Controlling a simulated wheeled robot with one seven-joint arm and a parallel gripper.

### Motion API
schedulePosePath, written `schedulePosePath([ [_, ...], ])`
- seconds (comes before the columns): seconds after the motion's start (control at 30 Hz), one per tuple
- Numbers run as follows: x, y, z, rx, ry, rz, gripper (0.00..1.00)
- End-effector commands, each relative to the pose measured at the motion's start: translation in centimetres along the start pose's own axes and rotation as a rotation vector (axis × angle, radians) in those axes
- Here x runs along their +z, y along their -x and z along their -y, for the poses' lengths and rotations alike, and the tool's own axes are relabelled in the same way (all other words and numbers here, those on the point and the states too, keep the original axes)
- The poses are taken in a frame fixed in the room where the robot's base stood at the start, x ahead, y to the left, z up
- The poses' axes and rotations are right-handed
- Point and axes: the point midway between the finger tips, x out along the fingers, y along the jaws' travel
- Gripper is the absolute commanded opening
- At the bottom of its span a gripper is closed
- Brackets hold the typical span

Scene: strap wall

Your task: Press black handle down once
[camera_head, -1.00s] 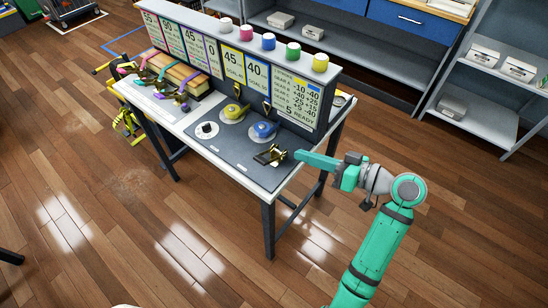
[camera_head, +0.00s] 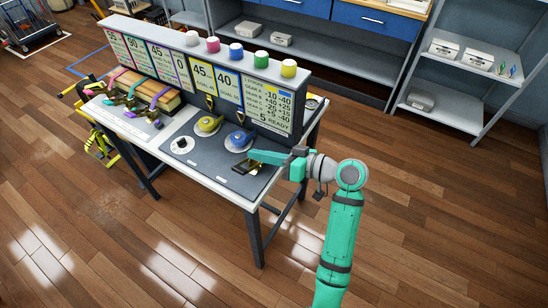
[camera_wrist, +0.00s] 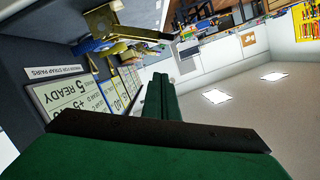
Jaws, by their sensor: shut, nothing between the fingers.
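A small brass-and-black ratchet (camera_head: 243,168) sits on the right end of the dark bench panel, and its dark handle is hard to make out apart from the body. My gripper (camera_head: 252,155) is shut and empty, with its green fingers pointing left over the far side of the ratchet. I cannot tell whether they touch it. In the wrist view, my shut fingers (camera_wrist: 160,92) stand in the middle, and brass metal parts with a dark bar (camera_wrist: 104,22) show at the upper left, apart from the fingertips in the picture.
A blue round fixture (camera_head: 239,139) and a yellow one (camera_head: 208,125) lie left of my gripper. A black knob on a white disc (camera_head: 181,144) is farther left. The sign board (camera_head: 226,83) rises behind the panel. Coloured straps (camera_head: 135,95) lie at the bench's left.

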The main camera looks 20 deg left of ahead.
Motion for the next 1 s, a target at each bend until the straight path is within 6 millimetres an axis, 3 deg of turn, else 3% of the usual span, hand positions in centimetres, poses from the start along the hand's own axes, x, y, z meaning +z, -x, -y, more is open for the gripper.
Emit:
schedulePosePath([
  [0.13, 0.4, -2.5, 0.0, -0.001, -0.002, 0.001, 0.0],
  [0.43, 3.6, -3.0, 0.0, -0.001, -0.002, 0.0, 0.0],
  [1.0, 4.1, -2.7, -0.2, 0.012, 0.016, -0.005, 0.0],
])
